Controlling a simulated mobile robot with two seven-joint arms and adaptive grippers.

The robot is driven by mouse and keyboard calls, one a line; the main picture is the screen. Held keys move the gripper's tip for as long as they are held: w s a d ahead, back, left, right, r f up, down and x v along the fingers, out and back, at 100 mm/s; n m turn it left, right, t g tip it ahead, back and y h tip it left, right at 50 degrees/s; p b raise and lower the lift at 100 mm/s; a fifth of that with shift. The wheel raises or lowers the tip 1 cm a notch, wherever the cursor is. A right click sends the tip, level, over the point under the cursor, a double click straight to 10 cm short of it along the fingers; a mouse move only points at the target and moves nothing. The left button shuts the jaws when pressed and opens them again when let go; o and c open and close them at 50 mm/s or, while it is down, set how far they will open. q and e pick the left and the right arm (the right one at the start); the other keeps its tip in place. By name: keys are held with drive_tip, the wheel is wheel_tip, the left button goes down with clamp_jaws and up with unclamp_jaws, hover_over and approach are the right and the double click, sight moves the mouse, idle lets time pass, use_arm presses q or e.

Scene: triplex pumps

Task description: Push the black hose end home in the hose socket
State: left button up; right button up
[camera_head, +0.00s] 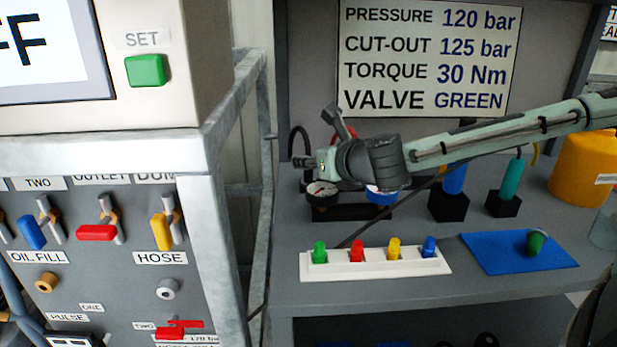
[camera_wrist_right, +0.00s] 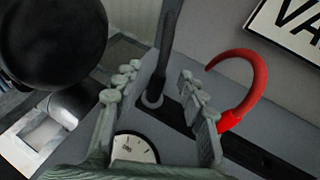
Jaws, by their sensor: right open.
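The hose socket (camera_head: 167,289) is a pale ring with a dark hole, under the HOSE label on the grey panel at the left. Nothing is in it. A black hose (camera_head: 298,138) curves up at the back of the bench, close to my right gripper (camera_head: 318,145). In the right wrist view the black hose (camera_wrist_right: 168,42) runs down to a grey ring (camera_wrist_right: 152,99). My right gripper (camera_wrist_right: 159,75) is open there, with its fingers on either side of the hose. I cannot tell whether they touch it. My left gripper is not in view.
A red hose (camera_wrist_right: 255,75) hooks up beside the right finger. A gauge (camera_head: 322,193) stands below my right gripper. A white tray with coloured pegs (camera_head: 310,271) and a blue mat (camera_head: 490,262) lie in front. The frame post (camera_head: 207,250) stands between panel and bench.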

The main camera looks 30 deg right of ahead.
drive_tip(key=shift+x, duration=1.25)
drive_tip(key=shift+c, duration=0.2)
clamp_jaws()
